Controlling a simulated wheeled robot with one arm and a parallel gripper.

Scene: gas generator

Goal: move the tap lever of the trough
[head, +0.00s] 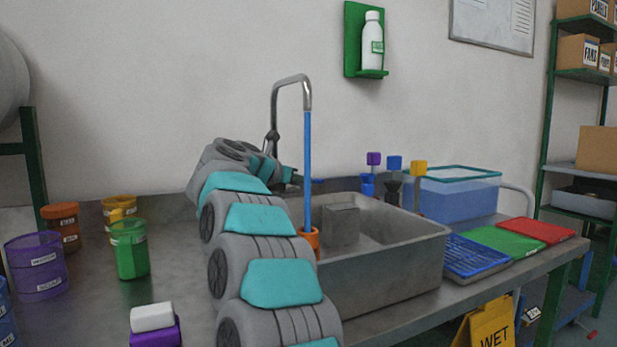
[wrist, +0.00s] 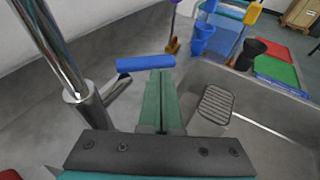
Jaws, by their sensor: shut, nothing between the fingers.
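The trough (head: 400,270) is a grey basin set in the bench; its inside shows in the wrist view (wrist: 270,125). A metal tap (head: 275,100) rises behind it, and its post (wrist: 85,105) stands left of my gripper in the wrist view. The tap lever (wrist: 145,63) has a blue handle on a short metal stem from the tap base. My gripper (wrist: 160,75) has its green fingers shut and empty, tips right at the handle; I cannot tell whether they touch. In the head view my arm hides most of the tap base.
A straight blue column (head: 307,165) runs from the spout down to an orange ring (head: 311,238). Blue, green and red trays (head: 535,230) and a clear blue tub (head: 460,195) stand right. Cups (head: 130,250) stand left. A wet-floor sign (head: 487,325) stands below.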

